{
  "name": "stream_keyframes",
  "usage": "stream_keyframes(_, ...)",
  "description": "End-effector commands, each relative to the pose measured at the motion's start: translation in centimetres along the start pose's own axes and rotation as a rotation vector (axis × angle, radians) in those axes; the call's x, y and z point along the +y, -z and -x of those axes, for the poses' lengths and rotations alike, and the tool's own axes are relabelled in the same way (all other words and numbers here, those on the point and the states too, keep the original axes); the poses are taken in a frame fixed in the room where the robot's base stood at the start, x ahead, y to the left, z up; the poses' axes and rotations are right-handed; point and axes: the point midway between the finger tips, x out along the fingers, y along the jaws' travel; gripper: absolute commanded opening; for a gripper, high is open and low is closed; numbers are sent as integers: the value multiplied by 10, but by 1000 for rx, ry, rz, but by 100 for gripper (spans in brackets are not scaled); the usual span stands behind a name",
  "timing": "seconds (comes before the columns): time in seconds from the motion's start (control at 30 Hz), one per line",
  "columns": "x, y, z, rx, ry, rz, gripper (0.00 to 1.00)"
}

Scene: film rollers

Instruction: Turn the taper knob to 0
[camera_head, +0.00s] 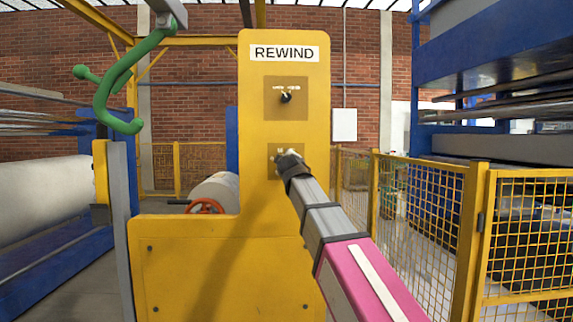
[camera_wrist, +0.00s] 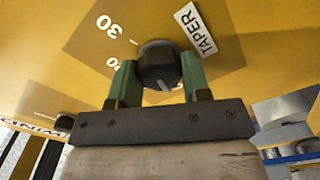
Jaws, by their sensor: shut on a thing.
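The black round taper knob (camera_wrist: 158,66) sits on a brown plate (camera_wrist: 95,45) beside a white TAPER label (camera_wrist: 198,28). The plate carries a "30" and another number partly hidden by a finger. I cannot tell clearly where the knob's pointer stands. My gripper (camera_wrist: 158,76) has its green fingers on both sides of the knob and is shut on it. In the head view my gripper (camera_head: 289,160) covers most of the lower brown plate (camera_head: 272,172) on the yellow REWIND post, and hides the knob there.
A second black knob (camera_head: 286,97) is on the upper plate, under the REWIND sign (camera_head: 284,53). A yellow mesh fence (camera_head: 405,198) stands to the right. A green curved arm (camera_head: 103,98) and a white roll (camera_head: 45,195) are at left.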

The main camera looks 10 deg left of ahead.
Motion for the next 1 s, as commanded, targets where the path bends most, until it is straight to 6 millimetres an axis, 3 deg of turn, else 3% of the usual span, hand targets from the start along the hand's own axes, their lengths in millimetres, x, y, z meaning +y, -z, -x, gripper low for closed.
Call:
stream_keyframes(0.5,0,0,0,1,0,22,20)
stream_keyframes(0.53,0,0,0,1,0,22,50)
stream_keyframes(0.6,0,0,0,1,0,21,69)
stream_keyframes(1.0,0,0,5,1,0,20,69)
